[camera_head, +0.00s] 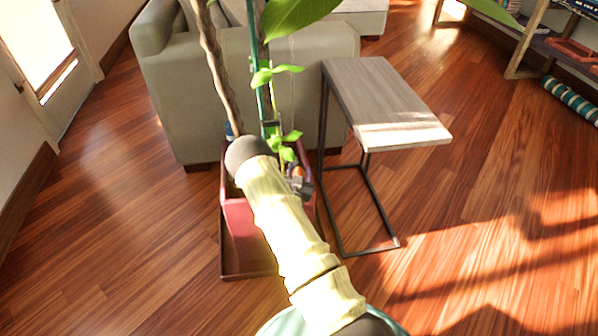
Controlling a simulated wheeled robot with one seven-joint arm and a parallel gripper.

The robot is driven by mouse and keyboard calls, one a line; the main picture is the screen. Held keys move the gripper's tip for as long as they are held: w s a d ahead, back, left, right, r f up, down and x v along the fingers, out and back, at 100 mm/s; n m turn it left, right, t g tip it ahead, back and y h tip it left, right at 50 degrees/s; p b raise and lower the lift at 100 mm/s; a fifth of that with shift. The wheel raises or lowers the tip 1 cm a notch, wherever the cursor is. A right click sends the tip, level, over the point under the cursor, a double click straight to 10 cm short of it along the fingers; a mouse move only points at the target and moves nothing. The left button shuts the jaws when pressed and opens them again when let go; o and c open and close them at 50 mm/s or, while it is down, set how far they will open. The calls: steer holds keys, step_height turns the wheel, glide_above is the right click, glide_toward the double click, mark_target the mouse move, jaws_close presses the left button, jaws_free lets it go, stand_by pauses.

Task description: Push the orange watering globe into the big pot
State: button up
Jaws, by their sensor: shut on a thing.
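The big pot (242,228) is a tall, dark red square planter in the middle, partly hidden behind my arm. A plant with a brown stem (216,75) and a green stake (259,70) rises from it. My gripper (298,182) is at the pot's right side near the rim, small and partly covered by leaves and my arm. It is shut on the orange watering globe (298,171), of which only a small orange patch shows. Its lower end and whether it touches the soil are hidden.
A side table (385,95) with a black metal frame stands close on the right of the pot. A grey-green sofa (170,90) is behind. A small blue thing (229,130) shows at the pot's back left.

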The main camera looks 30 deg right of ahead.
steer(key=shift+f, duration=0.25)
steer(key=o, duration=1.3)
steer(key=shift+a+r, duration=0.1)
steer(key=shift+w+a+r, duration=0.1)
steer(key=shift+c, duration=0.6)
steer(key=shift+o, duration=1)
steer(key=shift+s+a+r+p, duration=0.3)
steer(key=shift+s+a+p, duration=0.3)
steer(key=shift+s, duration=0.25)
steer(key=p+v, duration=0.1)
steer(key=v, duration=0.1)
steer(key=r+p+v, duration=0.1)
steer(key=v, duration=0.2)
steer(key=shift+s+d, duration=0.1)
steer(key=shift+d, duration=0.1)
